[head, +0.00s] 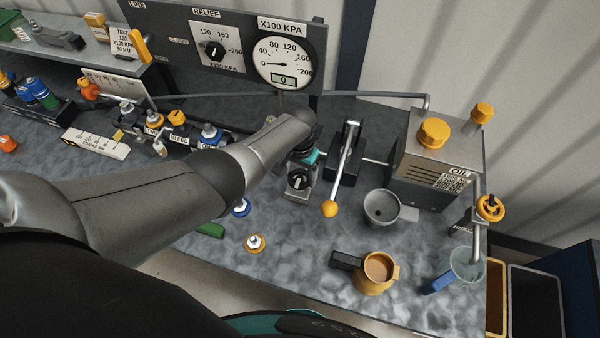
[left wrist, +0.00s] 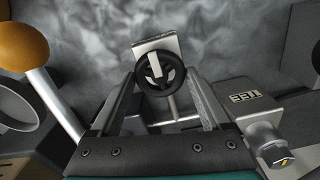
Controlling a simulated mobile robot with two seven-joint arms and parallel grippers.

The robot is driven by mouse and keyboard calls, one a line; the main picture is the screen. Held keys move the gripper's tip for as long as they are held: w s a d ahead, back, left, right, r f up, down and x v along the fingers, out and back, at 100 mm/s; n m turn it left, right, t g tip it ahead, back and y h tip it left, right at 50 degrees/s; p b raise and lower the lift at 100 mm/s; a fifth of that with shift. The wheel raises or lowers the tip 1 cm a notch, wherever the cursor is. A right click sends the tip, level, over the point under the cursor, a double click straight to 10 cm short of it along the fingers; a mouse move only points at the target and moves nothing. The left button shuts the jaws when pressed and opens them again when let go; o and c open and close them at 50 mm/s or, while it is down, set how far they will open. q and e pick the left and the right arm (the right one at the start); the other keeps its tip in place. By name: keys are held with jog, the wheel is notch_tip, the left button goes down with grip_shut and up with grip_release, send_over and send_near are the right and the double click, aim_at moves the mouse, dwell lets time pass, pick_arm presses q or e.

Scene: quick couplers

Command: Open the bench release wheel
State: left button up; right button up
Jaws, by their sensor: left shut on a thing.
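A small black release wheel (head: 298,181) sits on a grey metal block near the middle of the bench. In the left wrist view the wheel (left wrist: 160,76) shows a round rim with spokes and a pale bar across it. My left gripper (head: 303,163) reaches down over it from the left. In the left wrist view its two fingers stand on either side of the wheel, shut on it. The finger contact is partly hidden in the head view. My right gripper is not in view.
A lever with an orange ball (head: 330,208) stands close to the right of the gripper. A block marked TEE (left wrist: 241,98) is beside the fingers. A gauge panel (head: 235,45) stands behind.

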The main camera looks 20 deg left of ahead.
aim_at(300, 177)
pick_arm(q)
jog(key=o, duration=1.2)
jog(key=shift+r+p, duration=0.4)
jog(key=shift+r, duration=0.95)
notch_tip(300, 177, up, 13)
jog(key=shift+f, duration=0.2)
